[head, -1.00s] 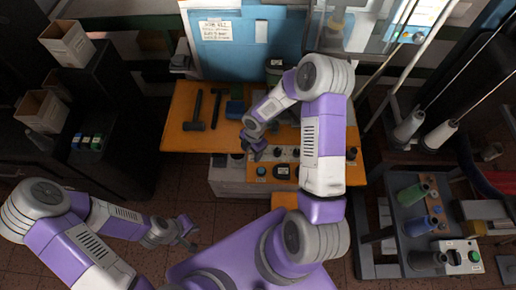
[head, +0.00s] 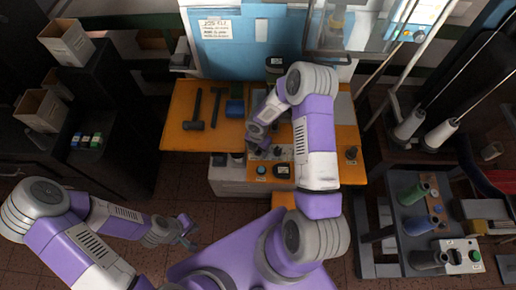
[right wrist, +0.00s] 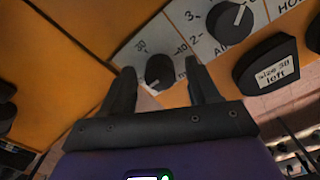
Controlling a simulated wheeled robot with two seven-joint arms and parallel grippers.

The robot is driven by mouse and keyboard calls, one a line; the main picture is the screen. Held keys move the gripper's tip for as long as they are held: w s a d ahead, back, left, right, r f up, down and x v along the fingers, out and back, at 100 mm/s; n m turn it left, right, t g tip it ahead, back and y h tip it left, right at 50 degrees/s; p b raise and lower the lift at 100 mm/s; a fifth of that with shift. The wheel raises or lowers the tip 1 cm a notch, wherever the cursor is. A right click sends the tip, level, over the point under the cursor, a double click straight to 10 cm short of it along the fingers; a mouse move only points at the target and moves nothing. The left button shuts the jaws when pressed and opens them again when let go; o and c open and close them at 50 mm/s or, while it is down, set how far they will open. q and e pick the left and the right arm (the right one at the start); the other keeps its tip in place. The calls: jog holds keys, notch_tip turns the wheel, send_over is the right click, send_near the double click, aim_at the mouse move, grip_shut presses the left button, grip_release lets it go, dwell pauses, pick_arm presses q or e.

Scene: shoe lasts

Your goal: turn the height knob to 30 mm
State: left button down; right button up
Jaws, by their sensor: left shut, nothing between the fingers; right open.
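A black round knob (right wrist: 159,71) sits on a pale dial plate with printed numbers, one reading 30, and what looks like mm, in the right wrist view. A pale mark shows on the knob, but its exact reading is too small to tell. My right gripper (right wrist: 158,82) is open, with one finger on each side of the knob in that view; contact cannot be told. In the head view my right gripper (head: 256,147) is over the orange bench's front panel and hides part of it. My left gripper (head: 188,238) is shut and empty, low and away from the bench.
A second knob (right wrist: 233,17) with its own scale and a black block labelled size 38 left (right wrist: 268,72) stand close on the right. A hammer (head: 194,112) lies on the orange bench (head: 182,135).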

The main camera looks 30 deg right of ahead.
jog(key=c, duration=1)
jog(key=shift+f+m+b, duration=0.15)
jog(key=shift+m+b, duration=1.4)
jog(key=shift+m, duration=0.25)
jog(key=shift+c, duration=0.2)
jog(key=m+b, duration=0.3)
jog(key=m, duration=0.2)
jog(key=shift+b, duration=0.4)
jog(key=m+b, duration=0.2)
jog(key=m, duration=0.3)
jog(key=shift+b, duration=0.4)
jog(key=shift+m+b, duration=0.95)
jog(key=shift+m, duration=0.95)
jog(key=shift+r+m, duration=0.2)
jog(key=shift+m, duration=0.1)
jog(key=o, duration=1)
